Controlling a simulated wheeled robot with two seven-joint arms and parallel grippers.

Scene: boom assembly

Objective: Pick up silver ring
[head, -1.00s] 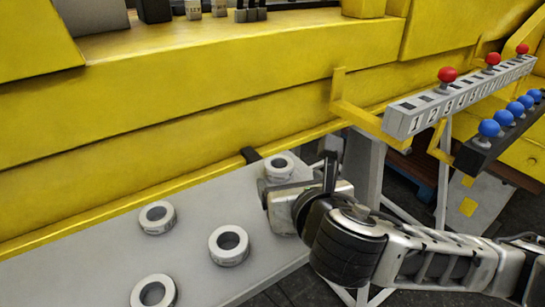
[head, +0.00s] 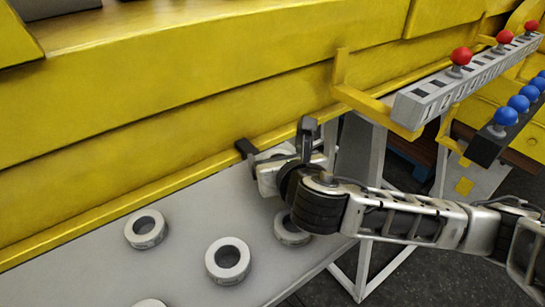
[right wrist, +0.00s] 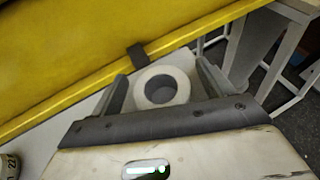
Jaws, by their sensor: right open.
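Thick silver-grey rings lie flat on the grey table (head: 80,262): one to the left (head: 146,230), one in the middle (head: 228,261), one cut off at the bottom edge (head: 150,303). Another ring (head: 293,232) is partly hidden behind my right arm. My right gripper (head: 275,156) is low at the table's far edge, by the black clip. In the right wrist view, a ring (right wrist: 162,89) lies between its open fingers, with gaps on both sides. In the head view the gripper mostly hides that ring. My left gripper is not in view.
A yellow boom (head: 180,120) runs along the table's far side, with a black clip (head: 245,148) at the edge. To the right are a grey lever panel with red knobs (head: 428,98) and a black bar with blue knobs (head: 495,132). The table's left part is clear.

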